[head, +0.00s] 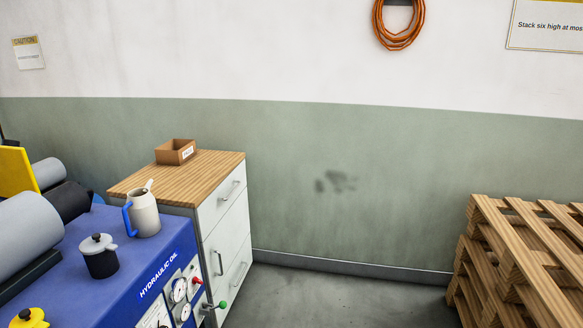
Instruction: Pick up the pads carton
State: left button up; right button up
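The carton is upright near the back of the top, against the wall side. Nothing touches it. Neither of my grippers shows in the head view.
The cabinet (222,215) has a bare wooden top (205,175). In front is a blue hydraulic oil machine (120,275) bearing a jug (146,215), a dark lidded pot (101,258) and rollers (35,225). Stacked pallets (525,260) stand right. Floor (340,295) between is clear.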

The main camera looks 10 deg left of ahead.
aim_at(176, 152)
jog(key=i, duration=1.7)
jog(key=i+u, duration=0.1)
jog(key=i, duration=0.5)
jog(key=i+l+u, duration=0.1)
jog(key=i, duration=0.45)
jog(key=i+l+u, duration=0.1)
jog(key=i, duration=0.5)
